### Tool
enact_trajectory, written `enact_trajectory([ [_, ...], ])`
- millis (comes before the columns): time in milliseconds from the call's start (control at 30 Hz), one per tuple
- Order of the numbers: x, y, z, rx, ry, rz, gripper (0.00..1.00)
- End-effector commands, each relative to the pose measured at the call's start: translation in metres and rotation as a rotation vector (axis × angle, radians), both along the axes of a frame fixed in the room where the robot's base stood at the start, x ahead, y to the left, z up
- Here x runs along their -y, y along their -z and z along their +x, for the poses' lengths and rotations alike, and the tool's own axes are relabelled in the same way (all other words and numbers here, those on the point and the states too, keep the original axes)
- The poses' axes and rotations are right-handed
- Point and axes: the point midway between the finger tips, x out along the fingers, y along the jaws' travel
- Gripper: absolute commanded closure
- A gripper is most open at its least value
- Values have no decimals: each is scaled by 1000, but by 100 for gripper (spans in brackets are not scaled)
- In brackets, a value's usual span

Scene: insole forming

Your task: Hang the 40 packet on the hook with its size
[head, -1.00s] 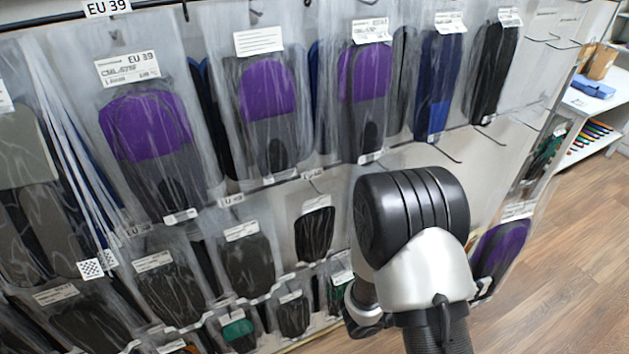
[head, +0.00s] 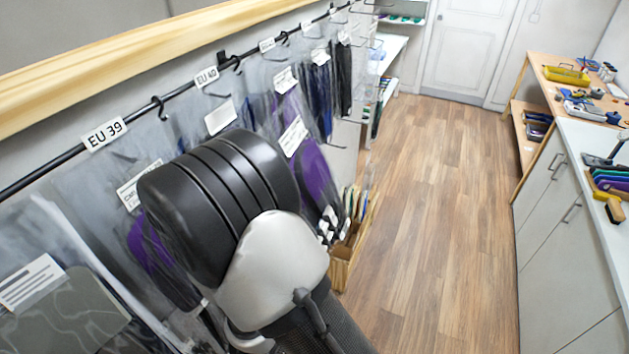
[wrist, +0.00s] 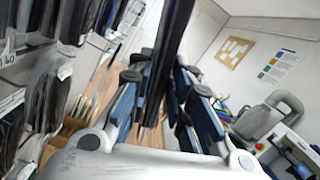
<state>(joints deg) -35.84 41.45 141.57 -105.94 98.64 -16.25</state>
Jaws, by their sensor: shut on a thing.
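My gripper (wrist: 165,90) is shut on a packet (wrist: 170,65), seen nearly edge-on as a dark strip between the blue-padded fingers in the wrist view. In the head view my wrist hides the gripper. A clear packet with a purple and dark insole (head: 316,172) and a white label shows just right of my wrist and appears to be the held one. Its size print is unreadable here. The EU 40 tag (head: 206,77) is on the rail beyond and left of it. The hook under that tag is partly hidden by hanging packets, and I cannot see the held packet touching it.
The EU 39 tag (head: 104,134) is nearer on the black rail (head: 60,160). Other packets hang close together along the rack. A wooden box (head: 343,262) stands below at the rack's end. The wooden floor (head: 440,200) to the right is clear, up to a white cabinet (head: 570,240).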

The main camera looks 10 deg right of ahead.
Motion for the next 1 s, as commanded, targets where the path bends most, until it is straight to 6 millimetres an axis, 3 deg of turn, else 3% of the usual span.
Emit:
enact_trajectory([
  [33, -1, -24, -3, -4, -17, -18, 100],
  [200, -4, -48, -8, -10, -49, -55, 100],
  [1000, -13, -45, -1, -7, -52, -59, 100],
])
